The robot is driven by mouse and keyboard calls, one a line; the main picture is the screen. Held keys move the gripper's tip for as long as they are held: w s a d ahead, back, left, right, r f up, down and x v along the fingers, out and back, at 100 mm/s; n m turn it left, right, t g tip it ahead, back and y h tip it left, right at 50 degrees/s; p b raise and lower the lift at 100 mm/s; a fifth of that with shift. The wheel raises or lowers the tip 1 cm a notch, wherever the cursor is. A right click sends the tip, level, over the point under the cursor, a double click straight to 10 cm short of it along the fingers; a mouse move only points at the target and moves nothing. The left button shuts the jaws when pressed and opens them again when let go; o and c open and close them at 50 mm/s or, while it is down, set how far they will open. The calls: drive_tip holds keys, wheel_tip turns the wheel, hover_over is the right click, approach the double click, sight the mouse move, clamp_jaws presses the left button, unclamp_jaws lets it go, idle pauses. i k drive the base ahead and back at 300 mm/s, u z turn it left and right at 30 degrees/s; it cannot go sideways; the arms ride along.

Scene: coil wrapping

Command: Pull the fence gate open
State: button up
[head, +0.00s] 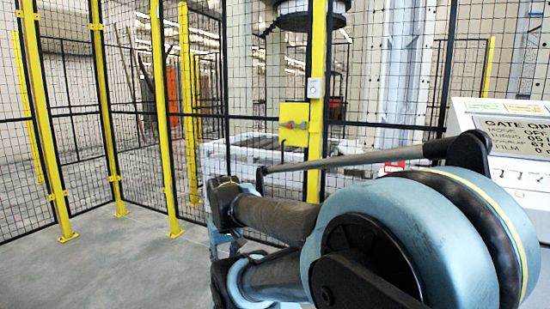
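The fence gate is a black wire-mesh panel (255,75) in a dark frame, and it appears closed against a yellow post (317,60). A yellow latch box (294,115) with a red handle (292,125) sits at the gate's right edge, beside that post. A small grey-white box (315,88) is fixed on the post. My blue and black arm fills the lower right and covers the lower part of the gate area. My gripper cannot be made out; the arm's far end is hidden behind its own joints.
More mesh panels on yellow posts (163,110) run along the left. A white console with a lettered screen (515,135) stands at the right. Behind the fence are a low pale machine base (215,158) and a tall column (404,70). Grey floor (110,260) at lower left is clear.

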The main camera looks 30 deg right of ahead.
sight(290, 112)
drive_tip(key=i, duration=0.9)
drive_tip(key=z, duration=0.05)
